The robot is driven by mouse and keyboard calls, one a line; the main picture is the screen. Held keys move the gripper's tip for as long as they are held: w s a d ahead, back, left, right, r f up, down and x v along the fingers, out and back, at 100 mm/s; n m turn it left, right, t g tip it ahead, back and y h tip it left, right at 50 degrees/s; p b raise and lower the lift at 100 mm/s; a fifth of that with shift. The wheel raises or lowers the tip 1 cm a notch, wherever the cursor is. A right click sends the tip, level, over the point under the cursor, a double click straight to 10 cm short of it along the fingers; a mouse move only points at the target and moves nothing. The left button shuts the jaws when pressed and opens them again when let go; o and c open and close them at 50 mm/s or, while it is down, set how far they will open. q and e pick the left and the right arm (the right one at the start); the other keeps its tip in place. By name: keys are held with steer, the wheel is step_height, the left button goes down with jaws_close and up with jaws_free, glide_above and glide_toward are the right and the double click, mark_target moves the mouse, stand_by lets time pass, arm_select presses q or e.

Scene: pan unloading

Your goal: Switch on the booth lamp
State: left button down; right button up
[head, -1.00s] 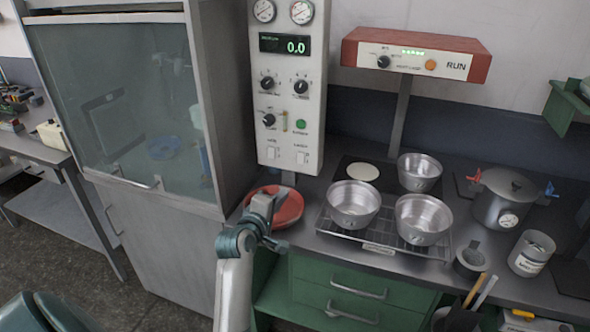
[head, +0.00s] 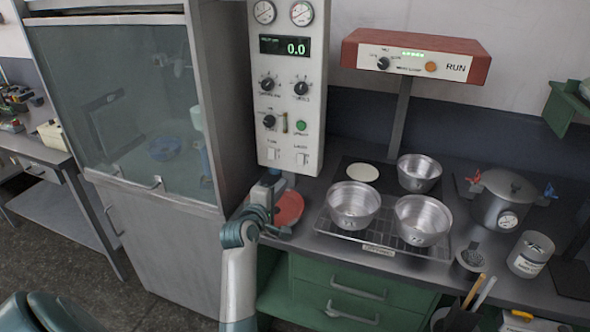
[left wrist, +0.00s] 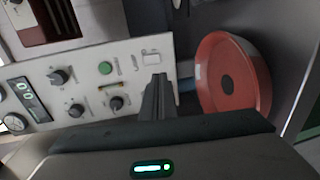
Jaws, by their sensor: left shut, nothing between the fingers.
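A grey control panel (head: 289,95) stands right of the glass-fronted booth (head: 125,100). Near its bottom edge are two small white switches, a left one (head: 274,154) and a right one (head: 302,159); their labels are too small to read surely. My left gripper (head: 273,176) is shut and empty, just below the panel's lower edge in the head view. In the left wrist view the shut fingers (left wrist: 157,82) stand in front of the panel's switch end. The right switch (left wrist: 151,58) shows just beyond the tips; the fingers seem to hide the left one. I cannot tell any contact.
Metal bowls (head: 353,205) stand on a wire rack to the right. A red-framed RUN unit (head: 416,56) stands behind them.

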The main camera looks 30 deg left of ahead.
mark_target(300, 164)
arm_select(q)
steer(key=p+x, duration=0.3)
steer(key=x, duration=0.9)
steer(key=shift+w, duration=0.1)
steer(key=shift+f, duration=0.1)
steer(key=shift+w+f+b, duration=0.2)
steer(key=shift+f+b, duration=0.15)
steer(key=shift+b, duration=0.65)
steer(key=shift+r+t, duration=0.3)
steer(key=shift+p, duration=0.3)
